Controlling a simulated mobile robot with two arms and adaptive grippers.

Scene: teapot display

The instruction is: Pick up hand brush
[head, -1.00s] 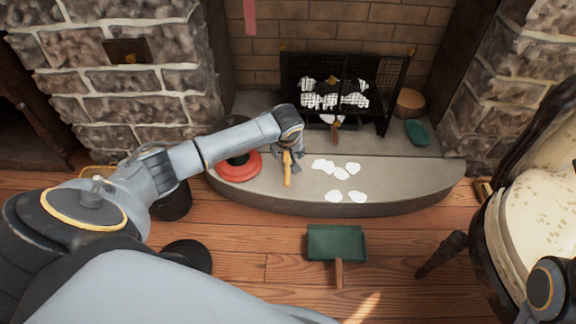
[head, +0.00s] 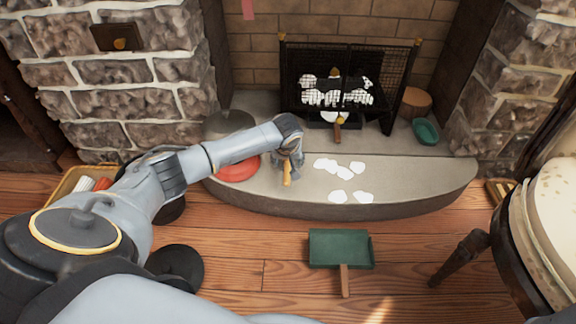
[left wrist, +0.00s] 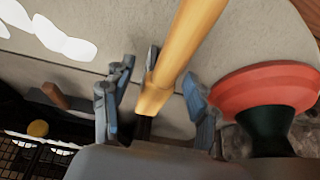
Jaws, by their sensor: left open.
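The hand brush (head: 287,179) lies on the stone hearth; its wooden handle points toward the front edge. My left gripper (head: 289,163) is over it and hides most of it in the head view. In the left wrist view, the yellow-brown handle (left wrist: 188,38) runs between the two spread fingers of my left gripper (left wrist: 158,78). The fingers are open, one on each side of the handle, with a gap showing on both sides. The bristle end is hidden below the gripper. My right gripper is not in view.
A red round object (head: 238,168) lies close left of the brush, and white scraps (head: 340,168) lie to its right. A black fire screen (head: 390,95) stands behind. A green dustpan (head: 340,248) lies on the wood floor. A round table (head: 548,220) is at right.

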